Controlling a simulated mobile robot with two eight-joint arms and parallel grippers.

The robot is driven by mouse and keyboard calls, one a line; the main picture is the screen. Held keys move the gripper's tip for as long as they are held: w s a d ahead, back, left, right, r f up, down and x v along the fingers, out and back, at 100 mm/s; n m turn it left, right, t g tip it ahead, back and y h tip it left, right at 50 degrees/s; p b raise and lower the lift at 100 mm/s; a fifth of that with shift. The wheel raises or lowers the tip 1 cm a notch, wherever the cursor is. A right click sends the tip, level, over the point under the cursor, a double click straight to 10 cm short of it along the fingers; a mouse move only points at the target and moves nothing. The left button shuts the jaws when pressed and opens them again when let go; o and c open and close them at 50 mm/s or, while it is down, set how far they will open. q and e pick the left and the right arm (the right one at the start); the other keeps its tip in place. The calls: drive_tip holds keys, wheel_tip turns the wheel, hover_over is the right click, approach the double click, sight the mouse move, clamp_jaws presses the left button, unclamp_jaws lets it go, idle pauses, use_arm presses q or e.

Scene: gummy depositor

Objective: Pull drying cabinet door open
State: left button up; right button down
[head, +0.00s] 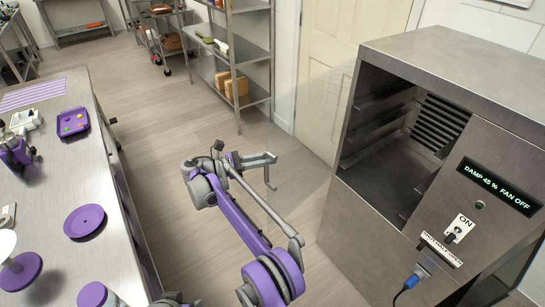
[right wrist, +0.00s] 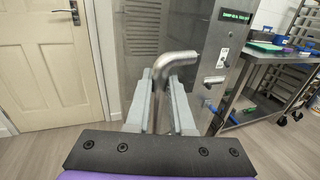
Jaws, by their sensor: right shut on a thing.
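The steel drying cabinet (head: 466,85) stands at the right in the head view, with its dark chamber uncovered. Its clear glass door (head: 312,105) is swung out to the left of the opening, and its outline is faint. In the right wrist view, the bent steel handle (right wrist: 176,60) rises between the two pale fingers of my right gripper (right wrist: 166,100). The gripper is shut on the handle. It also shows in the head view (head: 262,166), over the floor left of the cabinet. My left gripper is out of view.
A steel table (head: 60,170) with purple dishes and a tray (head: 73,122) runs along the left. Shelving (head: 245,60) and a panelled room door (head: 333,60) stand behind. A blue-plugged cable (head: 411,282) hangs at the cabinet's front. The floor between is clear.

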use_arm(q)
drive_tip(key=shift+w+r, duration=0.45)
use_arm(e)
drive_tip(key=shift+w+a+g, duration=0.15)
drive_tip(key=shift+w+g, duration=0.15)
drive_tip(key=shift+w, duration=0.15)
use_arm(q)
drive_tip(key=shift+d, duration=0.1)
use_arm(e)
drive_tip(key=c, duration=0.8)
unclamp_jaws()
